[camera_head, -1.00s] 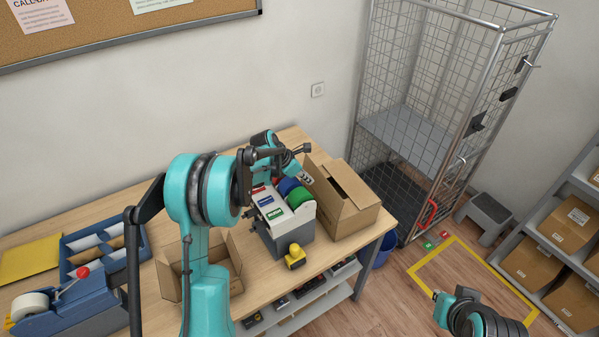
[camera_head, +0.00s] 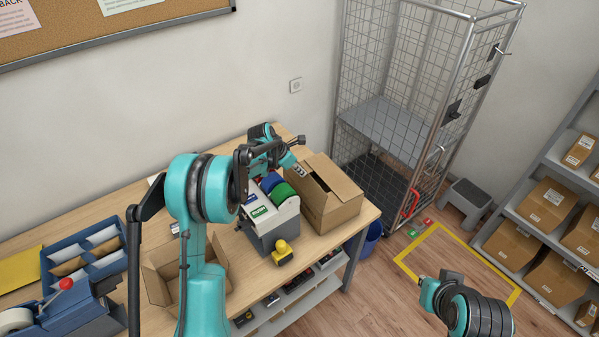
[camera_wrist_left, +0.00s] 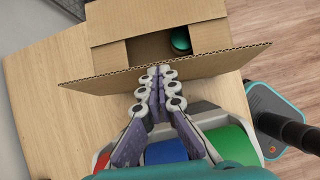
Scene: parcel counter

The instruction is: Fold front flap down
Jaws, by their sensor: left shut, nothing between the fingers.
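An open brown cardboard box (camera_head: 338,208) stands at the right end of the counter. In the left wrist view the box (camera_wrist_left: 155,32) has a dark opening with a round green item (camera_wrist_left: 181,40) partly visible inside. Its near flap (camera_wrist_left: 110,78) stands out toward the camera, its corrugated edge running across the picture. My left gripper (camera_wrist_left: 160,72) is shut and empty, its fingertips at the middle of that flap's edge; contact cannot be told. In the head view the left gripper (camera_head: 299,171) is small, at the box's left side. My right arm shows at lower right; its gripper is not visible.
A grey dispenser with coloured rolls (camera_head: 271,222) stands close left of the box, with a yellow item (camera_head: 283,252) in front. Another open box (camera_head: 160,275) sits partly behind my left arm. A wire cage trolley (camera_head: 400,120) stands beyond the counter's right end.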

